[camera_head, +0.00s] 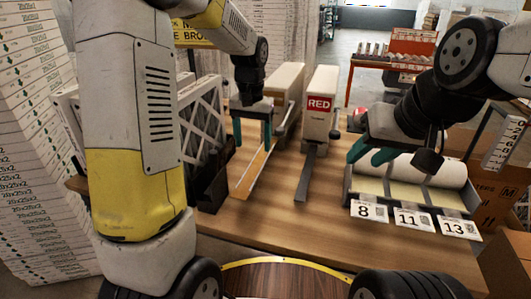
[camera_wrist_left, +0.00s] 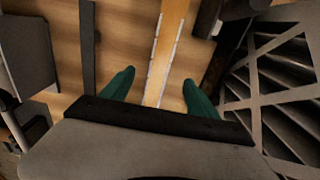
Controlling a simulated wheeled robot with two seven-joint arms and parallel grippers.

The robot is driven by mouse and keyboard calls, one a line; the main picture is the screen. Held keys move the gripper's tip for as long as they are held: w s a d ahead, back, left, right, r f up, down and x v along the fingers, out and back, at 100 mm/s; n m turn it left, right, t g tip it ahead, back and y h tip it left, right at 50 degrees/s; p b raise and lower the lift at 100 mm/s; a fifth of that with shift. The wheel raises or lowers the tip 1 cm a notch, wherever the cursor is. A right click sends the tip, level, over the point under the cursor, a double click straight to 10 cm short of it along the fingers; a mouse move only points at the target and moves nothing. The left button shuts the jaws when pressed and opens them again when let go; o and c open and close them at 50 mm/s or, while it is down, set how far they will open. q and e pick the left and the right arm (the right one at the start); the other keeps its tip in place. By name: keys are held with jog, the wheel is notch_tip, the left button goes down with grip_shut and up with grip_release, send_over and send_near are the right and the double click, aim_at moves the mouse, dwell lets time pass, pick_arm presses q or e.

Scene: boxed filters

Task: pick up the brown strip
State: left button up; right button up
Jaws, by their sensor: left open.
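The brown strip (camera_head: 252,173) is long, flat and orange-brown with pale edges. It reaches forward over the wooden table from the foot of a beige box dispenser (camera_head: 287,88). My left gripper (camera_head: 253,140) is open and points down over the strip. In the left wrist view, the brown strip (camera_wrist_left: 168,45) runs between the two teal fingertips of the left gripper (camera_wrist_left: 159,76), with a gap on each side; nothing is gripped. My right gripper (camera_head: 358,159) hangs over the right side of the table near the bins; its finger gap is unclear.
A dark grey strip (camera_head: 307,173) lies right of the brown one, before a dispenser marked RED (camera_head: 320,105). A dark holder with framed filters (camera_head: 203,115) stands close on the left. Bins labelled 8, 11 and 13 (camera_head: 411,218) are at right. The front middle of the table (camera_head: 290,235) is clear.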

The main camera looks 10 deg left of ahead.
aim_at(254, 170)
pick_arm(q)
jog(key=shift+w+d+f, duration=0.1)
jog(key=shift+w+f, duration=0.1)
jog(key=shift+f, duration=0.6)
notch_tip(254, 170, down, 7)
jog(key=shift+r, duration=0.15)
jog(key=c, duration=1.1)
